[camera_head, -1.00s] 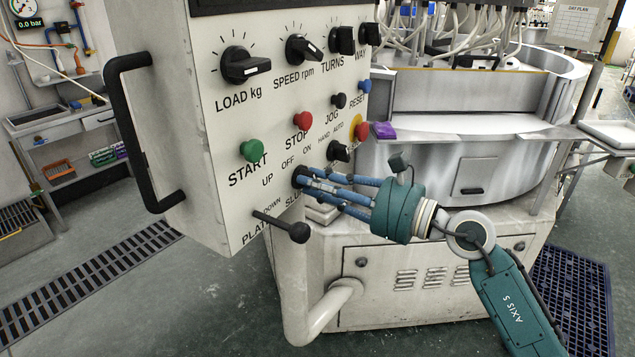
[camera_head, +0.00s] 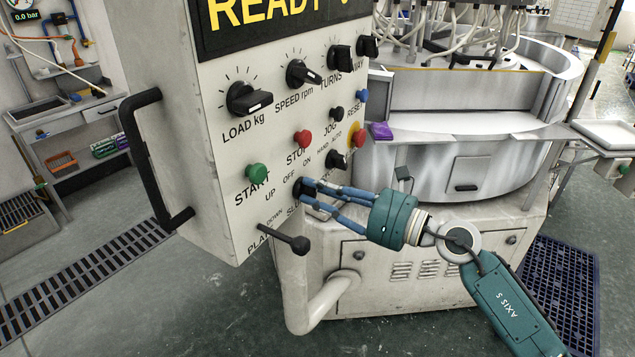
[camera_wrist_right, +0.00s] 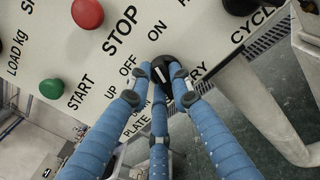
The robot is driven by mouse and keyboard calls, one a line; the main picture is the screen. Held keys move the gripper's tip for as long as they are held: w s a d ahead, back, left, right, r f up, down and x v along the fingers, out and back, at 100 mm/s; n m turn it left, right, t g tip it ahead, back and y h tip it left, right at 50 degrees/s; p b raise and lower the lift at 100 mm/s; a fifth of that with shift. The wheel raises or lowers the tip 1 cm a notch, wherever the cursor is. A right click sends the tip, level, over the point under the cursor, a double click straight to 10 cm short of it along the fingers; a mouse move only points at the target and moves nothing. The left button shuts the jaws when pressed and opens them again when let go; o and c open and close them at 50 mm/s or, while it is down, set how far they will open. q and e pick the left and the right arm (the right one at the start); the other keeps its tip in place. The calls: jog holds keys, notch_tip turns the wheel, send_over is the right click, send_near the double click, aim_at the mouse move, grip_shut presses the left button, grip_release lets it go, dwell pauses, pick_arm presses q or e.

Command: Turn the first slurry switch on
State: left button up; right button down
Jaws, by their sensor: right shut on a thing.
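The slurry switch (camera_wrist_right: 161,72) is a black rotary knob under the OFF and ON labels on the white control panel (camera_head: 222,190). My right gripper (camera_head: 306,192) has its blue fingers closed around this knob; in the right wrist view the fingertips (camera_wrist_right: 163,80) meet on it. The fingers cover much of the knob in the head view, and I cannot tell exactly which label it points to. Part of the slurry label is hidden behind the fingers. My left gripper is not in view.
The platen lever (camera_head: 286,240) sticks out just left of and below my right gripper. The green START button (camera_head: 257,173), red STOP button (camera_head: 301,139) and hand/auto knob (camera_head: 335,160) are close by. A black handle (camera_head: 143,165) stands out at the panel's left side.

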jog(key=shift+d+r+m+p, duration=0.1)
jog(key=shift+m+p, duration=0.6)
jog(key=shift+m, duration=0.3)
jog(key=c, duration=1.5)
grip_release()
jog(key=shift+w, duration=0.1)
jog(key=shift+c, duration=0.2)
jog(key=shift+d, duration=0.2)
jog(key=v, duration=1.1)
jog(key=shift+s+d, duration=0.25)
jog(key=shift+s, duration=0.05)
